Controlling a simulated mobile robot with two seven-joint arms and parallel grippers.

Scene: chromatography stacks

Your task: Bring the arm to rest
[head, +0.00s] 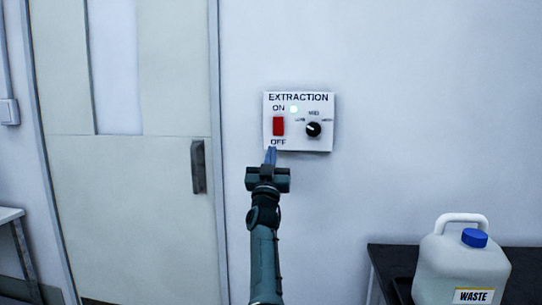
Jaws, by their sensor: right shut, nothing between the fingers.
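My right arm reaches up from the bottom middle of the head view. Its gripper (270,156) is shut and empty, with the fingertips pointing up at the lower left edge of the extraction control panel (299,142). The fingertips overlap the end of the OFF label in the picture; I cannot tell whether they touch the panel. The panel is white, on the wall, with a red rocker switch (278,126) between ON and OFF, a black knob (313,129) and a pale round light (294,109). My left gripper is not in view.
A door (130,180) with a dark handle (198,166) stands left of the panel. A waste jug (440,260) with a blue cap stands on a dark table (520,262) at the lower right. Part of a light table (12,214) shows at the left edge. The wall right of the panel is bare.

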